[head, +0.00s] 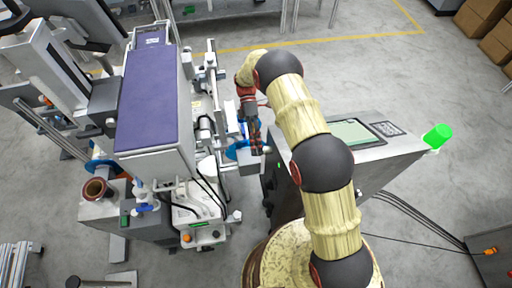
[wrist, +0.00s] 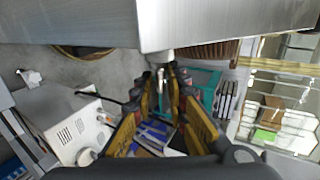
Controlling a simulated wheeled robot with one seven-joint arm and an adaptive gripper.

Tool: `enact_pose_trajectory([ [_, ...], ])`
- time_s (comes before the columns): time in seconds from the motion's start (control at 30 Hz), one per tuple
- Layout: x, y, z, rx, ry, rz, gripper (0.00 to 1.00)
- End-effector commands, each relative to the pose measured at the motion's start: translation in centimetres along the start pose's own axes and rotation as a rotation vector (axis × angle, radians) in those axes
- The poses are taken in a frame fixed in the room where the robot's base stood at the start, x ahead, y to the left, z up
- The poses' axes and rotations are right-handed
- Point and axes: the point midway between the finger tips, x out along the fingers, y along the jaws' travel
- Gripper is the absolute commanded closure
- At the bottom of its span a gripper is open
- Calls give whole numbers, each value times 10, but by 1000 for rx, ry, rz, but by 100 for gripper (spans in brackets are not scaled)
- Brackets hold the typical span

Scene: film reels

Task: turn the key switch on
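A small silver stub with a thin tip, which looks like the key switch (wrist: 161,80), hangs below the corner of a brushed steel housing (wrist: 215,25) in the wrist view. My gripper (wrist: 166,84) has yellow fingers with dark red tips, one on each side of this stub. A gap shows between the fingers, so they are open, and I cannot tell whether either tip touches the stub. In the head view my gripper (head: 256,146) points down beside the steel console (head: 345,160). The key switch cannot be made out there.
A machine with a purple top panel (head: 148,100) stands close to the left of my gripper. The console carries a screen (head: 357,132) and a green lamp (head: 437,136). Black cables (head: 405,208) run over the floor at right. Open floor (head: 420,80) lies behind the console.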

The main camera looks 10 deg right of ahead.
Motion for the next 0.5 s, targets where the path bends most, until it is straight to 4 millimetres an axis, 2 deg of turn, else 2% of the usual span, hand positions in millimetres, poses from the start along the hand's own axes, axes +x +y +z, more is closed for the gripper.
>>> enact_pose_trajectory([
  [0.17,1,0,0,0,0,-2,73],
  [0.5,-2,0,0,0,0,-2,73],
])
